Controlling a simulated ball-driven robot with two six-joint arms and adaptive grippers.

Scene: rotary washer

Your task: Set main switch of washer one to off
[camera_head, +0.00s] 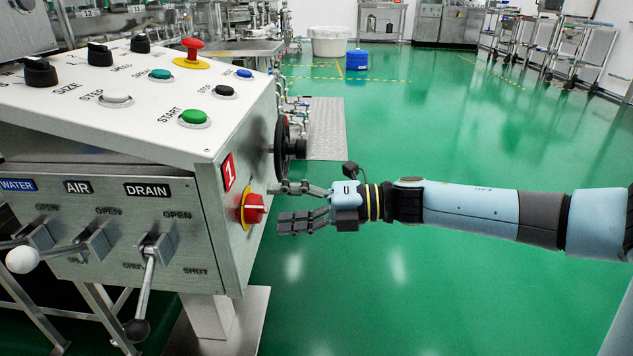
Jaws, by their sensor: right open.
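The main switch (254,208) is a red rotary knob on a yellow plate, on the right side face of the washer's control box (232,130). A red label with a white 1 (229,172) sits just above it. My right gripper (283,205) comes in from the right, with its fingers pointing left at the knob. Its two fingers are spread apart and empty, one above the other, close to the knob. I cannot tell whether they touch it. The exact angle of the knob is hard to read. My left gripper is not in view.
A black handwheel (281,146) sticks out of the side face just above my right gripper. A red emergency button (193,48) and several knobs are on top. Valve levers, one marked DRAIN (148,190), are on the front.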

